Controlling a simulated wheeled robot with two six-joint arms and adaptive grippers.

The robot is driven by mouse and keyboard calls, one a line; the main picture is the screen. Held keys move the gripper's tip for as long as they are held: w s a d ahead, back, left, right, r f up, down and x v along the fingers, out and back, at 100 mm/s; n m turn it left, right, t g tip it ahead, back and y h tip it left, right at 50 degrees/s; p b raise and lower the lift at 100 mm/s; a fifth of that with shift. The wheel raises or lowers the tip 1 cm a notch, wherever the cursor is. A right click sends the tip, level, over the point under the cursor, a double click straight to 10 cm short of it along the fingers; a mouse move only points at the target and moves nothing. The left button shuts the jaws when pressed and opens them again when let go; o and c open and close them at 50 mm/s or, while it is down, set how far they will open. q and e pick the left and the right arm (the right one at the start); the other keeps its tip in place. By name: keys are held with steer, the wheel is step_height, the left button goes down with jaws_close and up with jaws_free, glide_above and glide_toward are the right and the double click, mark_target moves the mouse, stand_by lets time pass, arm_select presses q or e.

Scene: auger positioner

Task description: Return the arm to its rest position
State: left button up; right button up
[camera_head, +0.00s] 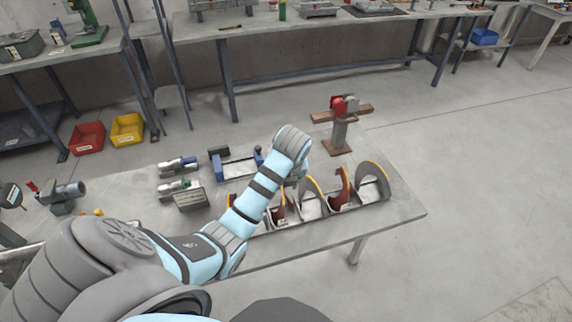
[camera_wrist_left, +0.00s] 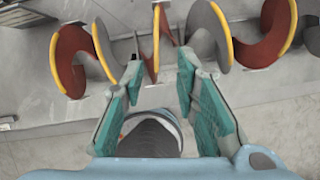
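The auger (camera_head: 343,188) lies in a long tray-like holder on the grey work table, with red and grey spiral flights edged in yellow. In the left wrist view the auger (camera_wrist_left: 70,58) runs across the top of the picture. My left gripper (camera_wrist_left: 160,62) is open, its two green-padded fingers apart, with their tips close to the flights. A yellow-edged flight shows between the tips; I cannot tell whether they touch it. In the head view my left arm reaches over the table and hides the gripper's fingers and part of the auger. My right gripper is not in view.
A red-topped stand (camera_head: 340,125) is at the table's back edge. A blue clamp-like fixture (camera_head: 235,166), a grey block (camera_head: 190,199) and small tools lie left of the auger. Red (camera_head: 87,138) and yellow (camera_head: 127,129) bins sit on the floor. The table's right end is clear.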

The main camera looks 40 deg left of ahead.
arm_select(q)
steer(key=shift+v, duration=0.75)
